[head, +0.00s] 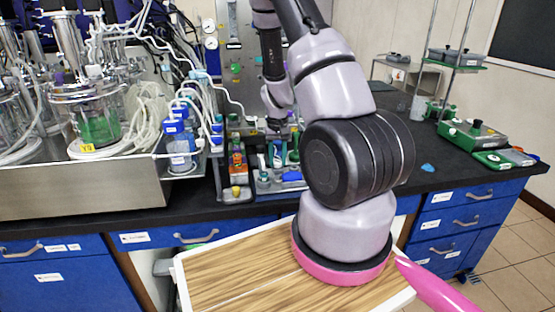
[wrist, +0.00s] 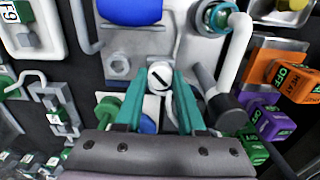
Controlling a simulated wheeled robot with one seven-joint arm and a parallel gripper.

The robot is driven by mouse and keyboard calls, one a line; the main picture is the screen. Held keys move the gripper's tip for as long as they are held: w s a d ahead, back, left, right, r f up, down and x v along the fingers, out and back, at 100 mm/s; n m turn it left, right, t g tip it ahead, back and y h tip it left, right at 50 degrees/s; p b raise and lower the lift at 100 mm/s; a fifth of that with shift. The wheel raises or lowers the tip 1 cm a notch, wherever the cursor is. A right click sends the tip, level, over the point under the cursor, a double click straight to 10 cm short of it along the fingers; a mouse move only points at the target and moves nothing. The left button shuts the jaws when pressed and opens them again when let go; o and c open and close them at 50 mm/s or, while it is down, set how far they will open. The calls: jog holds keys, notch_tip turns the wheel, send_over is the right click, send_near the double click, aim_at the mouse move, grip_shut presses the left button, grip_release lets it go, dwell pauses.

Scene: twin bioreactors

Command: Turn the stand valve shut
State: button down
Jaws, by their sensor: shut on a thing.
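In the wrist view a small round white knob with a dark line across its face, apparently the stand valve (wrist: 160,74), sits on a pale stand plate. The dark line runs slantwise. My gripper (wrist: 160,84) has its two teal fingers on either side of the knob and is shut on it. In the head view my gripper (head: 276,124) is low over the bench, in front of the stand. There it is small and partly hidden by my arm, and I cannot make out the valve.
A blue cap (wrist: 130,10), a metal nut (wrist: 118,68) and a grey tube crowd the knob. Orange (wrist: 292,82) and purple (wrist: 268,122) labelled blocks stand at right.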

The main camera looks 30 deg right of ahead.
aim_at(277, 162)
jog(key=m, duration=0.4)
jog(key=shift+m, duration=2.2)
jog(key=c, duration=0.5)
grip_release()
notch_tip(277, 162, up, 11)
jog(key=shift+f, duration=0.1)
